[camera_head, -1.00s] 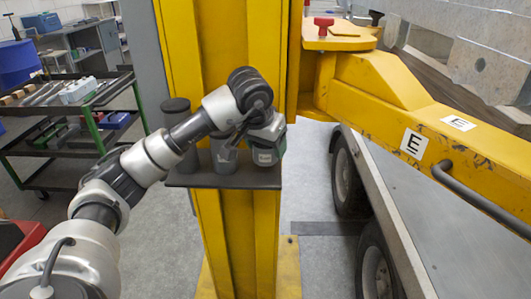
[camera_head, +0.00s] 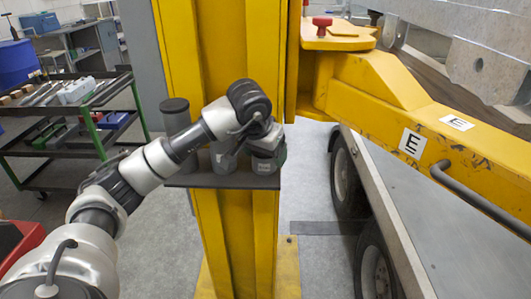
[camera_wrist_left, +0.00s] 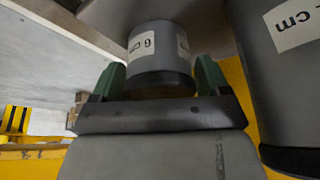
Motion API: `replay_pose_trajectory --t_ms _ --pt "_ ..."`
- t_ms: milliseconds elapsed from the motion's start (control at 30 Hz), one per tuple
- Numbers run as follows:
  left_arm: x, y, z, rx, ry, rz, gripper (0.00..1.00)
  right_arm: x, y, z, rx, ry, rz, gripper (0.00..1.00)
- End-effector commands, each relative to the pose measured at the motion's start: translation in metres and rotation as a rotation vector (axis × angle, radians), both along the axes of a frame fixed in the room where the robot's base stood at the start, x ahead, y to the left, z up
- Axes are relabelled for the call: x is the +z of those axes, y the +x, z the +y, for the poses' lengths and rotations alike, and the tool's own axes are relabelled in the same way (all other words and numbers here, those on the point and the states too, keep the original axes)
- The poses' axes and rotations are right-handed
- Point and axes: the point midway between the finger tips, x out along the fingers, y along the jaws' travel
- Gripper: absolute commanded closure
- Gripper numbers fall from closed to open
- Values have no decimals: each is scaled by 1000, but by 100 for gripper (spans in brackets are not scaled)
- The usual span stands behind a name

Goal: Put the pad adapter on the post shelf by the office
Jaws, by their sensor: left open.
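The pad adapter, a short grey cylinder (camera_wrist_left: 160,65) with a "6 cm" label and dark band, is between my left gripper's green fingers (camera_wrist_left: 160,78) in the left wrist view. In the head view my left gripper (camera_head: 267,147) points down over the right end of the dark post shelf (camera_head: 225,181). The adapter's labelled side (camera_head: 265,166) shows below it, at the shelf; contact underneath is hard to see. The jaws are open around the adapter. My right gripper is not in view.
A taller grey cylinder (camera_head: 175,116) and a shorter one (camera_head: 222,160) stand to the left on the shelf. A large grey labelled cylinder (camera_wrist_left: 285,80) is close in the wrist view. The yellow post (camera_head: 183,45) rises behind; a yellow trailer arm (camera_head: 380,95) is right, a tool cart (camera_head: 75,145) left.

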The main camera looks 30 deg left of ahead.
Motion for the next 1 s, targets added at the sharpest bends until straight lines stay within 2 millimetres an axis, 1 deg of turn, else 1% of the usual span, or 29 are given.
replay_pose_trajectory --t_ms 167,400,500,600,700,1000 --pt "28 -10 0 0 1 -8 24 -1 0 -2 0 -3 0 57" --pt "76 -30 -2 0 0 -7 24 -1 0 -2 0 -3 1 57" --pt "92 -37 -2 0 0 -6 24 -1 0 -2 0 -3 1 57" --pt "102 -41 -2 1 1 -4 24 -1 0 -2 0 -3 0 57" --pt "107 -44 -3 0 0 -2 24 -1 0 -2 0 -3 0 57" --pt "109 -45 -3 0 1 -1 24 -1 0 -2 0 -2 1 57"
